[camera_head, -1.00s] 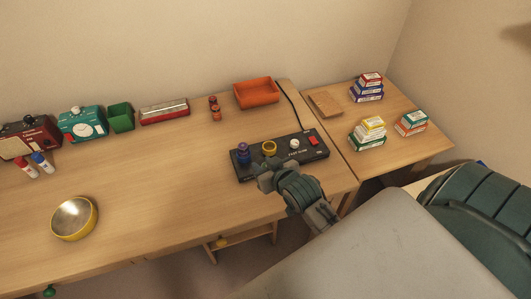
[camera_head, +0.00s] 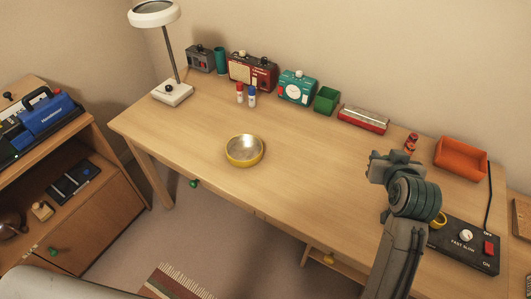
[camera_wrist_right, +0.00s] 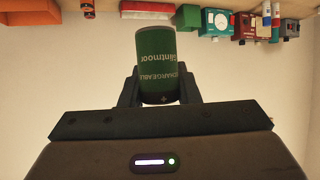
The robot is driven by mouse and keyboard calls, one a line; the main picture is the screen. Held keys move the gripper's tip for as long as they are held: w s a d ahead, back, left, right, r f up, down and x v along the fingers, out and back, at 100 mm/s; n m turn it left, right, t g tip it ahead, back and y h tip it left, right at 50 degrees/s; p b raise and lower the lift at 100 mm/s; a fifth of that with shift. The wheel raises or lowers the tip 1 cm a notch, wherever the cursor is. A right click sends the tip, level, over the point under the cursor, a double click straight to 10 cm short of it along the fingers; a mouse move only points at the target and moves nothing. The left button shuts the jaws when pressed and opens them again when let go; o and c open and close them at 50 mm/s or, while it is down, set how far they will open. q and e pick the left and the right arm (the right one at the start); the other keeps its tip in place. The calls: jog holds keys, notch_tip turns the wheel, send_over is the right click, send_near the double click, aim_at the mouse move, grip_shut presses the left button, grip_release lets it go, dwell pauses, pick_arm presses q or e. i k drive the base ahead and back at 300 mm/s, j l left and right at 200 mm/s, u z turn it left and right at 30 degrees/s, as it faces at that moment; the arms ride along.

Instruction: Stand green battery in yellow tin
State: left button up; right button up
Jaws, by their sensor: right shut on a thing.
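The yellow tin (camera_head: 240,161) is a round, open, shallow dish standing on the desk, left of the middle in the head view; it looks empty. My right gripper (camera_head: 384,163) is raised over the right part of the desk, well to the right of the tin and apart from it. In the right wrist view, my right gripper (camera_wrist_right: 158,92) is shut on the green battery (camera_wrist_right: 157,58), a cylinder with printed lettering. The battery cannot be made out in the head view. My left gripper is not in view.
A black charger (camera_head: 465,246) with a white knob and red switch lies at the right, partly behind my arm. An orange tray (camera_head: 461,158), red tin (camera_head: 363,120), green box (camera_head: 326,99), radios and markers line the back. The desk between tin and arm is clear.

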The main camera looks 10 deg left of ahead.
aim_at(244, 153)
jog(key=j+u, duration=0.45)
jog(key=i+j+u, duration=0.2)
jog(key=u, duration=0.3)
jog(key=i+j, duration=0.1)
jog(key=j, duration=0.3)
